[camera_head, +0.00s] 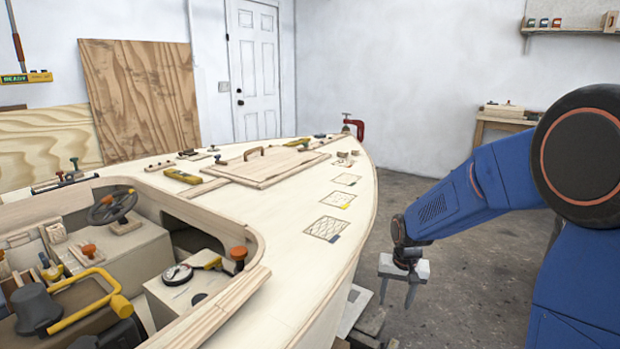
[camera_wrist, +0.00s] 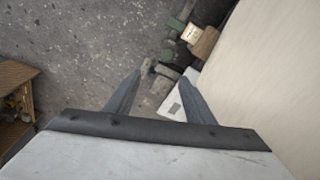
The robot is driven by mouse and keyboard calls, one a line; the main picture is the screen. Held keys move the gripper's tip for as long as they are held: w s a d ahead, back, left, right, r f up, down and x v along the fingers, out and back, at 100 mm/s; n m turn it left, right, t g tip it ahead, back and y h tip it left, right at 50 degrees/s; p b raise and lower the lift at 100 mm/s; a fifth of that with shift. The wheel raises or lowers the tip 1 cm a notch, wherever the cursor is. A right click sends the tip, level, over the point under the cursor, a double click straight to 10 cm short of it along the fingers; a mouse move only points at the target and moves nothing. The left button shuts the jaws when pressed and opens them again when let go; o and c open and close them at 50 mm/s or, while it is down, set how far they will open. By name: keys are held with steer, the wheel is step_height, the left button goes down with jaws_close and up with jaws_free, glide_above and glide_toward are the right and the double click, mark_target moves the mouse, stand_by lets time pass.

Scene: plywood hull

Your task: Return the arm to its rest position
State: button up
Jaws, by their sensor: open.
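My blue arm (camera_head: 470,200) reaches in from the right in the head view and bends down at the wrist. My gripper (camera_head: 398,292) hangs beside the right side of the boat hull (camera_head: 300,270), pointing down, apart from it. The hull's pale side (camera_wrist: 265,80) fills the right of the wrist view.
Blocks and scraps (camera_wrist: 195,40) lie on the floor close to the hull. A wooden bench (camera_head: 500,122) stands at the back right, under a shelf (camera_head: 570,30). A red clamp (camera_head: 353,127) sits at the hull's far tip. The concrete floor (camera_head: 480,270) around my gripper is mostly open.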

steer(key=s+d+r+n+t, duration=0.1)
steer(key=s+d+r+t, duration=0.15)
steer(key=s+r, duration=1.05)
steer(key=s+d+r+n, duration=0.1)
steer(key=s+r, duration=0.1)
steer(key=s, duration=1.6)
steer(key=shift+d+n+t, duration=0.35)
steer(key=shift+n, duration=0.05)
